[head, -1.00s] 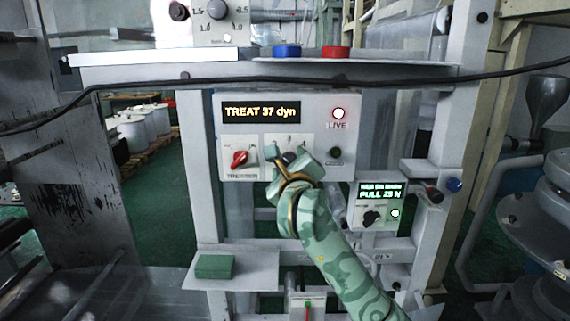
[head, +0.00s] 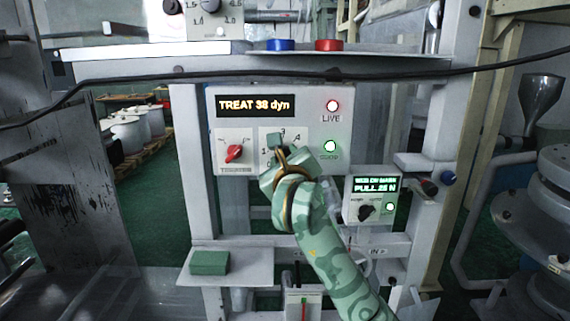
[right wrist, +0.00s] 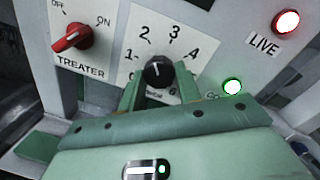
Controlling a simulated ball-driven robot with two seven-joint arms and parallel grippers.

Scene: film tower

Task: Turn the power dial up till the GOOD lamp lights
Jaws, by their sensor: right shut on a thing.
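The black power dial (right wrist: 158,72) sits on a scale plate with numbers around it, its white pointer line between 2 and 3. My right gripper (right wrist: 160,82) is shut on the dial, one finger on each side. In the head view my right gripper (head: 278,146) covers most of the dial. The GOOD lamp (head: 330,146) glows green-white, and it is lit in the right wrist view (right wrist: 233,86) too. The display (head: 258,105) reads TREAT 38 dyn. My left gripper is in neither view.
The red treater switch (head: 234,153) is left of the dial, and the red LIVE lamp (head: 332,106) is lit above right. A pull unit (head: 372,198) stands lower right. A black cable (head: 330,75) crosses above the panel. A green block (head: 210,262) lies on a low shelf.

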